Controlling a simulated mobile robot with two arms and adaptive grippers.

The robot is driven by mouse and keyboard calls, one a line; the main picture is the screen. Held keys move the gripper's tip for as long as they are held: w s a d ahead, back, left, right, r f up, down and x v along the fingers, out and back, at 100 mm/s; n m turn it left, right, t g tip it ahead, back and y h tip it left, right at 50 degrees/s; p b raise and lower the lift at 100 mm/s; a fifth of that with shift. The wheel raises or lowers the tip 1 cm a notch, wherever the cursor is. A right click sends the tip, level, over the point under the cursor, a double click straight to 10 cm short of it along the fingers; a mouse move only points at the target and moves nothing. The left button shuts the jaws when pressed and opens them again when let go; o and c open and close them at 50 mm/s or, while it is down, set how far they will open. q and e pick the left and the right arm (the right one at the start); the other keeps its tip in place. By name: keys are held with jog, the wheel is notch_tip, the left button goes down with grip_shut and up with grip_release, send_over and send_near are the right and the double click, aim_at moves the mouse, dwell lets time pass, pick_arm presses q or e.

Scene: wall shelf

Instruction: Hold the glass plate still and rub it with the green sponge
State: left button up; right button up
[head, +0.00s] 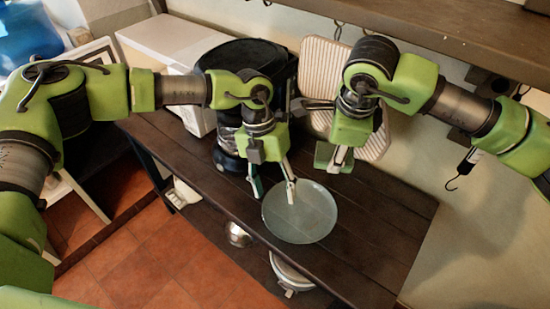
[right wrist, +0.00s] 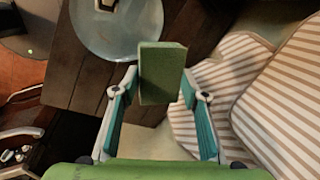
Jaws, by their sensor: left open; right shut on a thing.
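The round, clear glass plate (head: 305,218) lies on the dark wooden table. It also shows at the top of the right wrist view (right wrist: 118,35). My left gripper (head: 273,192) is open at the plate's far left edge, one finger in front of the plate and the other beside its rim. Whether it touches the plate I cannot tell. My right gripper (head: 340,160) is shut on the green sponge (right wrist: 162,75) and holds it behind the plate, apart from it in the picture. The sponge also shows in the head view (head: 323,156), partly hidden by the gripper.
A black appliance (head: 226,148) stands behind my left gripper. Striped boards (head: 322,62) lean on the wall behind my right gripper. A black hook (head: 462,168) hangs at the right. The table's right part (head: 385,225) is clear.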

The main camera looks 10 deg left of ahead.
pick_arm(q)
jog(key=m+t+y, duration=0.1)
jog(key=m+t, duration=0.1)
send_near(279, 197)
jog(key=f, duration=0.7)
jog(key=shift+d+f, duration=0.15)
jog(key=shift+d, duration=0.2)
grip_shut()
